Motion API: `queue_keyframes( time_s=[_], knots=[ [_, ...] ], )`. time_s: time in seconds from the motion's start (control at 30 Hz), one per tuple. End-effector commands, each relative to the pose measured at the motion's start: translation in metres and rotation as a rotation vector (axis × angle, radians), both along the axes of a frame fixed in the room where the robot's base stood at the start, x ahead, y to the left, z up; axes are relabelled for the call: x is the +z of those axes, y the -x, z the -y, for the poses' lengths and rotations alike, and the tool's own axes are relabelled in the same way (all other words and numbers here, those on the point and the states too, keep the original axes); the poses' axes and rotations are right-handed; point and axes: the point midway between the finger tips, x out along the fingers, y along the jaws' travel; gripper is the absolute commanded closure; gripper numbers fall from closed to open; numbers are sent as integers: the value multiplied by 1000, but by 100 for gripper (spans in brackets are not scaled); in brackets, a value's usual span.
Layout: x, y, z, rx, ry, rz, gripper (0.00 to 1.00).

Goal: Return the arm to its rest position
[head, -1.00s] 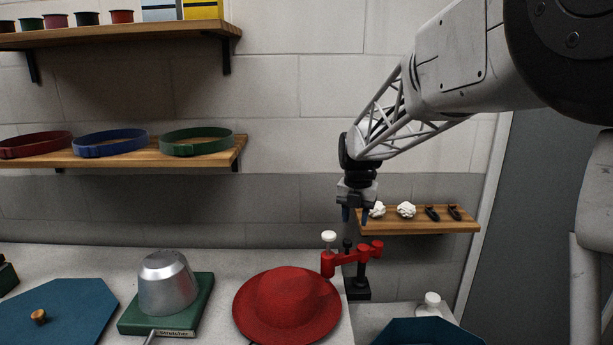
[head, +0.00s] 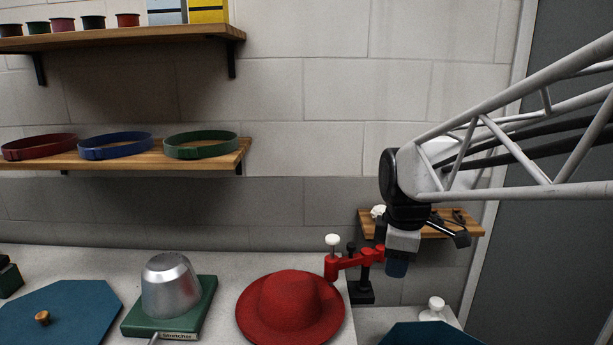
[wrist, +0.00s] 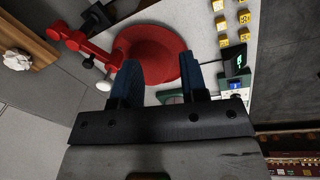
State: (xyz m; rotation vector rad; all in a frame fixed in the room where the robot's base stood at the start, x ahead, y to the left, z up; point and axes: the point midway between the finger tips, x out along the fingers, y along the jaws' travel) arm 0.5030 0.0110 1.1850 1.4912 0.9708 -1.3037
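My gripper (head: 397,266) is at the right in the head view, in front of the small wall shelf and to the right of the red clamp-like stand. There it is seen from the side, so its opening does not show. In the wrist view its two blue fingers (wrist: 162,82) stand well apart with nothing held between them. A red hat (head: 290,305) lies on the bench, left of and apart from my gripper. It also shows beyond the fingers in the wrist view (wrist: 158,50).
A red stand (head: 345,262) rises at the bench's right edge. A silver block (head: 170,287) sits on a green stretcher base (head: 205,300). A small shelf (head: 468,226) with white lumps is behind my gripper. A white bottle (head: 433,308) is at lower right. Wall shelves hold bands and pots at left.

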Motion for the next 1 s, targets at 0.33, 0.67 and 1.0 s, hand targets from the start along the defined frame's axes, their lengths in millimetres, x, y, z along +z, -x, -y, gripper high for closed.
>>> queue_keyframes(
  time_s=[0.33,0.67,1.0],
  knots=[
    [-9,79,7,-506,-77,41,60],
    [-29,149,13,-983,-166,74,60],
    [-45,186,15,-1264,-227,90,60]
  ],
)
